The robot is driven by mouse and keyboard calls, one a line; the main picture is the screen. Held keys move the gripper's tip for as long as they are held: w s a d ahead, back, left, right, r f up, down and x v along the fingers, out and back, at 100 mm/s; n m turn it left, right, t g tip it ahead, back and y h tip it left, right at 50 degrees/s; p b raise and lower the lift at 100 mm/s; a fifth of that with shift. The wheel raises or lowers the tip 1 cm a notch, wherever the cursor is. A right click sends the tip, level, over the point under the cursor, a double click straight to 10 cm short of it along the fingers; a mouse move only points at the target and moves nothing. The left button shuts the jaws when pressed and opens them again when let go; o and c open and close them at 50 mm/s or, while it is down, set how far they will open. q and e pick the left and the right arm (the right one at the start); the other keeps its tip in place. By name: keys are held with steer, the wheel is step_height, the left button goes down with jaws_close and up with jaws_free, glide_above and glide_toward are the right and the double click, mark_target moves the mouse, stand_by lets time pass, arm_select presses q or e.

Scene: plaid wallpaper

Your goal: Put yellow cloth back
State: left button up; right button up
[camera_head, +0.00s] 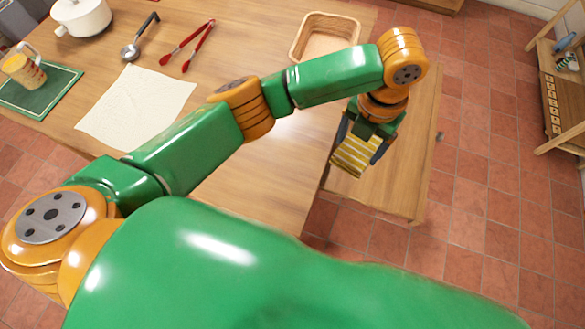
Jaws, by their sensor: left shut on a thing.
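The yellow cloth (353,157), with pale stripes, is held in my left gripper (362,148). The gripper points down at the right end of the wooden table, over a lower wooden surface (395,185) beside it. The gripper's dark fingers show on both sides of the cloth. Whether the cloth touches the surface below, I cannot tell. My left arm reaches across the table from the lower left. My right gripper is not in view.
On the table (265,180) are a wicker basket (325,38), red tongs (188,46), a ladle (138,38), a white pot (82,17), a cream cloth (135,107) and a mug (22,70) on a green mat (42,93). A wooden shelf (560,95) stands far right. Tiled floor between is clear.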

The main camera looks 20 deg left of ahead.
arm_select(q)
steer(key=shift+s+f+m, duration=0.1)
steer(key=shift+f+m, duration=0.1)
steer(key=shift+m, duration=0.2)
steer(key=a+f+p, duration=0.1)
steer(key=a+f, duration=0.2)
steer(key=a, duration=0.1)
steer(key=s+a+f+p, duration=0.1)
steer(key=a+f, duration=0.2)
steer(key=a, duration=0.1)
steer(key=s+a+f+p, duration=0.1)
steer(key=a+f+p, duration=0.1)
steer(key=a, duration=0.3)
steer(key=shift+s+f, duration=0.15)
steer(key=shift+f, duration=0.3)
steer(key=f, duration=0.3)
steer(key=shift+a+f, duration=0.2)
steer(key=shift+a, duration=0.1)
steer(key=shift+f, duration=0.35)
steer(key=o, duration=0.7)
steer(key=shift+f+b, duration=0.15)
steer(key=shift+b, duration=0.15)
steer(key=o, duration=0.3)
